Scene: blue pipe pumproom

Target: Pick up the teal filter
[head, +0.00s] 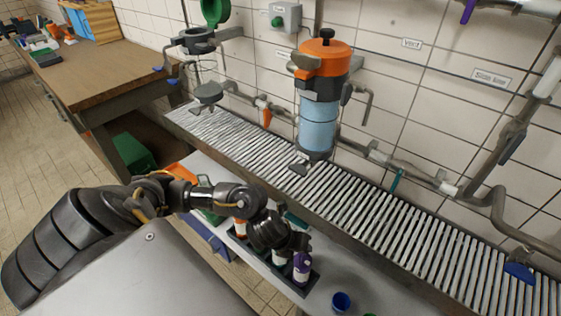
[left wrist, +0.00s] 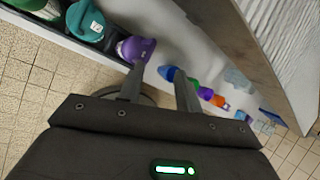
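The teal filter (left wrist: 85,20) sits in a dark rack at the top left of the left wrist view, with its rounded teal top facing the camera. In the head view my arm seems to hide it. My left gripper (left wrist: 160,74) is open, its two dark fingers apart with nothing held between them. The teal filter is up and left of the fingertips, apart from them. A purple-topped filter (left wrist: 136,48) is nearest the left finger; it also shows in the head view (head: 302,266). My right gripper is not in view.
The rack (head: 298,288) stands on a grey bench below a slatted drain (head: 350,206). A blue cup (head: 341,301) stands right of the rack. A blue and orange filter housing (head: 318,120) and wall pipes are behind. A wooden table (head: 110,72) is at left.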

